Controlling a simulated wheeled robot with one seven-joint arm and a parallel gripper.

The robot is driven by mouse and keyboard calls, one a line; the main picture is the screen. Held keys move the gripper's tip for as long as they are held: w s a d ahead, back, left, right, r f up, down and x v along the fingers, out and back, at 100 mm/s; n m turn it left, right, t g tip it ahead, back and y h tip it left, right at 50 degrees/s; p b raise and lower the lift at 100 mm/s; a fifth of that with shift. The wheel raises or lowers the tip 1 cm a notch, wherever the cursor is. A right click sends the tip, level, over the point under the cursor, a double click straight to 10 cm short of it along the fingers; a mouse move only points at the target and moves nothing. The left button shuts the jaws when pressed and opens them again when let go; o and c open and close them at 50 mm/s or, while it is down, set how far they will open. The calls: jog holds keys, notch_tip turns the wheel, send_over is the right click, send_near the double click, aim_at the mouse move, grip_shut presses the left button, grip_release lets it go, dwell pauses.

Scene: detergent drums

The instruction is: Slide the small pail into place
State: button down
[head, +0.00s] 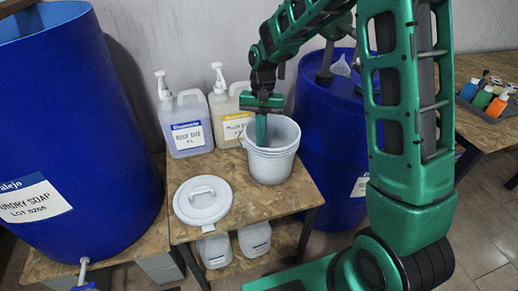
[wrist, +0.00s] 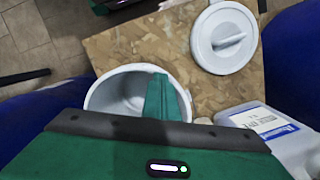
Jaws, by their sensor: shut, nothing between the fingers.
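The small pail (head: 271,167) is white and stands upright, without its lid, at the right side of the wooden table. My green gripper (head: 261,140) is shut and empty, pointing down at the pail's open mouth. Its fingertips appear to be inside the rim, near the wall. In the wrist view the pail (wrist: 112,92) shows its open mouth, with my gripper (wrist: 158,88) across its right part; the gripper body hides the pail's near side. I cannot tell whether the fingers touch the wall.
A white lid (head: 202,200) lies on the table left of the pail. Two pump jugs, one blue-labelled (head: 186,125) and one yellow-labelled (head: 229,118), stand behind. Large blue drums stand left (head: 75,120) and right (head: 325,140). Bare table (head: 232,168) lies between lid and pail.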

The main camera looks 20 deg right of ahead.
jog(key=shift+w+d+f, duration=0.2)
jog(key=shift+d+f, duration=0.15)
jog(key=shift+d, duration=0.1)
jog(key=shift+r, duration=0.1)
